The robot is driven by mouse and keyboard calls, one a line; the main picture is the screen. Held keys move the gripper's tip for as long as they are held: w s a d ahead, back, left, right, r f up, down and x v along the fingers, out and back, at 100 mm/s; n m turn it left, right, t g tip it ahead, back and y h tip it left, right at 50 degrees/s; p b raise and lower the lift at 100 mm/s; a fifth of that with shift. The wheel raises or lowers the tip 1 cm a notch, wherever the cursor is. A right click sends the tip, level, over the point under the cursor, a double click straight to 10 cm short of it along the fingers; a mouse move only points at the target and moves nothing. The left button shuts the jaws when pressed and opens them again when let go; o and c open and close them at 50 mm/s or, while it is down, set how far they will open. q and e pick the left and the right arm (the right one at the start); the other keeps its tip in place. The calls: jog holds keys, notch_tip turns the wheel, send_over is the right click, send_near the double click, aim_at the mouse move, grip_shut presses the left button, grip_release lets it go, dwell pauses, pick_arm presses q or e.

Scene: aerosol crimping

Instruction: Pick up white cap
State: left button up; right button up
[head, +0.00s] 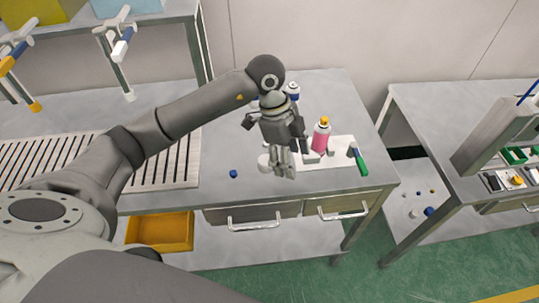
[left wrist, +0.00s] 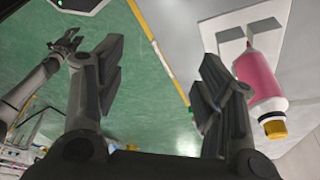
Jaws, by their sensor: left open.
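My left gripper (head: 282,165) is open and points down over the front of the workbench. In the left wrist view its two fingers (left wrist: 164,72) are wide apart with nothing between them. A small white round thing (head: 263,161), perhaps the white cap, shows just left of the fingertips, partly hidden by the gripper. I cannot tell whether they touch. No white cap is clear in the left wrist view. Another gripper, seemingly my right one (left wrist: 66,42), shows small at the upper left of that view; its jaw state is unclear.
A pink can (head: 320,138) with a yellow top stands right of the gripper by a white board (head: 343,146). A green-and-blue tool (head: 359,162) lies at the board's right end. A blue cap (head: 233,174) lies to the left. A slatted rack (head: 165,165) is further left.

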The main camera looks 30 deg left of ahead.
aim_at(267, 160)
pick_arm(q)
jog(key=a+y, duration=0.1)
jog(key=a, duration=0.1)
jog(key=w+a+n+y, duration=0.1)
jog(key=a, duration=0.2)
jog(key=w+a+r+n+y, duration=0.1)
jog(key=a, duration=0.1)
jog(key=shift+a, duration=0.2)
jog(key=shift+a+f+n, duration=0.2)
jog(key=shift+f+n, duration=0.05)
jog(key=shift+n, duration=0.05)
notch_tip(267, 160, down, 4)
jog(key=shift+s+f+p, duration=0.1)
jog(key=shift+f+p, duration=0.1)
jog(key=shift+p, duration=0.45)
jog(key=f, duration=0.1)
jog(key=f+p, duration=0.1)
jog(key=f, duration=0.1)
jog(key=f+p, duration=0.1)
jog(key=shift+w+f, duration=0.3)
jog(key=shift+w, duration=0.05)
jog(key=shift+f, duration=0.5)
jog(key=c, duration=0.7)
pick_arm(e)
jog(key=r, duration=0.1)
jog(key=w+r, duration=0.1)
jog(key=r, duration=0.1)
jog(key=shift+r, duration=0.2)
